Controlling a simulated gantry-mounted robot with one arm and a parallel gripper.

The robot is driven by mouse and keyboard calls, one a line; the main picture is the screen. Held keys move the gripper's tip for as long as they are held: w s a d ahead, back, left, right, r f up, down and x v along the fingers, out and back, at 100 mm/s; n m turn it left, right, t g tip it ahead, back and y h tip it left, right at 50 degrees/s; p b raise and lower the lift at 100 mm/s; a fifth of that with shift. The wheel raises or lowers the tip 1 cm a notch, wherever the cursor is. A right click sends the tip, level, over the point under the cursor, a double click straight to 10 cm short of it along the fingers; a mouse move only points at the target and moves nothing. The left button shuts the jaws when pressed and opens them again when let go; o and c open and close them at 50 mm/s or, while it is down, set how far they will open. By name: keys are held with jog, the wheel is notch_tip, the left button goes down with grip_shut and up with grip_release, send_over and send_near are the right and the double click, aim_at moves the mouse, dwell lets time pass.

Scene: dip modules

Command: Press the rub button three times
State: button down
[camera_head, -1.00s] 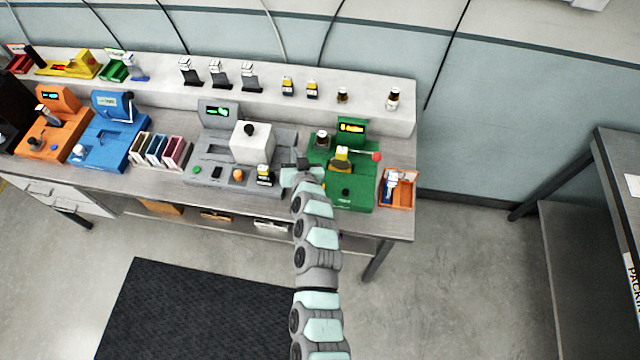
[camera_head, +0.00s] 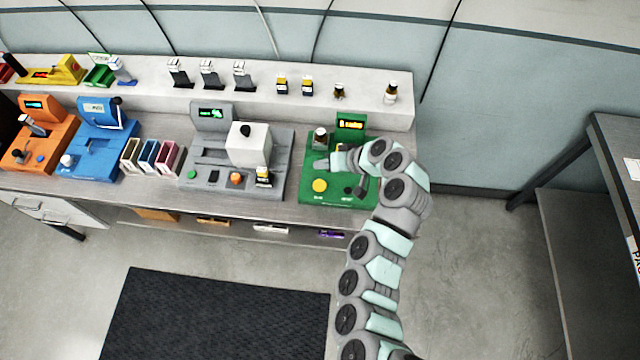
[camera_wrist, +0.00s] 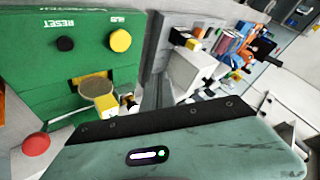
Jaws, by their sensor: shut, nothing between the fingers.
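The rub button is a round yellow button (camera_head: 320,185) at the front left of the green module (camera_head: 312,197). In the wrist view the yellow button (camera_wrist: 120,40) sits beside the word RUB, and a black button (camera_wrist: 65,43) sits beside RESET.
A red knob (camera_wrist: 36,144) and a round tan piece in a slot (camera_wrist: 95,87) lie near my gripper. A grey module (camera_head: 205,185) with a white block (camera_head: 249,143) stands left. A shelf with small bottles (camera_head: 391,93) runs behind.

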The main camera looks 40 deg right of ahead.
aim_at(322, 187)
jog(key=shift+f, duration=0.2)
notch_tip(322, 187, down, 8)
jog(key=b, duration=0.4)
jog(key=shift+f, duration=0.25)
dwell(1.9)
jog(key=shift+f+b, duration=0.45)
jog(key=shift+b, duration=0.35)
jog(key=shift+f+b, duration=0.6)
dwell(0.5)
jog(key=shift+r, duration=1.1)
